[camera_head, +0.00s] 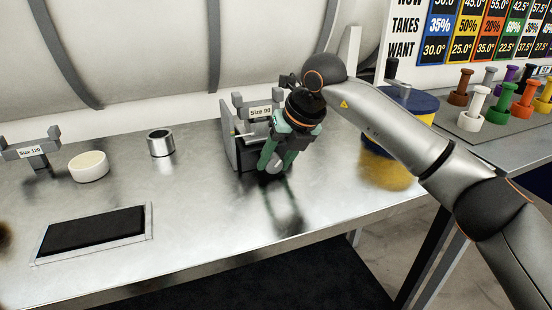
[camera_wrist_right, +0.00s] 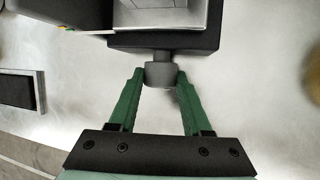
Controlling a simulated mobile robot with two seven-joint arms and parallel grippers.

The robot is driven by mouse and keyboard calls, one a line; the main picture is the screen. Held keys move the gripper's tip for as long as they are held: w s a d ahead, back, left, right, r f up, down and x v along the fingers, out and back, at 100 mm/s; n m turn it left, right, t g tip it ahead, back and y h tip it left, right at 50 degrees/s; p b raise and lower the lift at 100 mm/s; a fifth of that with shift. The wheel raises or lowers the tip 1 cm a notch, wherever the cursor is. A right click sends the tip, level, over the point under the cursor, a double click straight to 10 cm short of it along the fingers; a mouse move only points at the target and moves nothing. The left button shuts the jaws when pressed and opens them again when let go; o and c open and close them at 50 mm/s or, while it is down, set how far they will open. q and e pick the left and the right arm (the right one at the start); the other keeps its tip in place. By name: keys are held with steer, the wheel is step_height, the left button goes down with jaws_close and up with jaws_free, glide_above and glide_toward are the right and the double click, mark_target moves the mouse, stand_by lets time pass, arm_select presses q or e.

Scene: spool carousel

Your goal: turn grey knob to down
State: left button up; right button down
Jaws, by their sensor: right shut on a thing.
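The grey knob (camera_head: 275,166) sits on the front of a grey device with a "Size 90" sign (camera_head: 260,112). In the right wrist view the round knob (camera_wrist_right: 160,75) stands on a short shaft from the device's dark base (camera_wrist_right: 165,41). My right gripper (camera_head: 276,164) has green fingers and comes down in front of the device. In the wrist view its fingertips (camera_wrist_right: 160,78) are on both sides of the knob, shut on it. I cannot tell which way the knob points. My left gripper is not in view.
To the left on the metal table (camera_head: 200,215) are a steel cup (camera_head: 161,143), a cream bowl (camera_head: 88,166), a "Size 120" stand (camera_head: 33,152) and a dark framed panel (camera_head: 95,231). A blue and yellow drum (camera_head: 420,103) stands right, behind my arm. Coloured spools (camera_head: 498,108) stand far right.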

steer(key=shift+a+r+h+p, duration=0.15)
steer(key=shift+r+h+p, duration=0.1)
steer(key=shift+h+p, duration=0.45)
steer(key=shift+a+n+t+h, duration=0.1)
steer(key=shift+n+t+h, duration=0.25)
steer(key=shift+h, duration=0.25)
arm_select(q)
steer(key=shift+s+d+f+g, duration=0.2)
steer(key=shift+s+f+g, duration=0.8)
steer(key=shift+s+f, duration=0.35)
arm_select(e)
steer(key=shift+f+t+h, duration=0.2)
steer(key=shift+t+h, duration=0.25)
steer(key=shift+h, duration=0.75)
steer(key=c, duration=0.6)
jaws_free()
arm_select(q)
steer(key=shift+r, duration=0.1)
arm_select(e)
steer(key=shift+s, duration=0.1)
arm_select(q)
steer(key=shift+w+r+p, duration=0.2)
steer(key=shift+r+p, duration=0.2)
arm_select(e)
steer(key=v, duration=1.2)
steer(key=shift+s+r, duration=0.1)
steer(key=shift+r, duration=0.15)
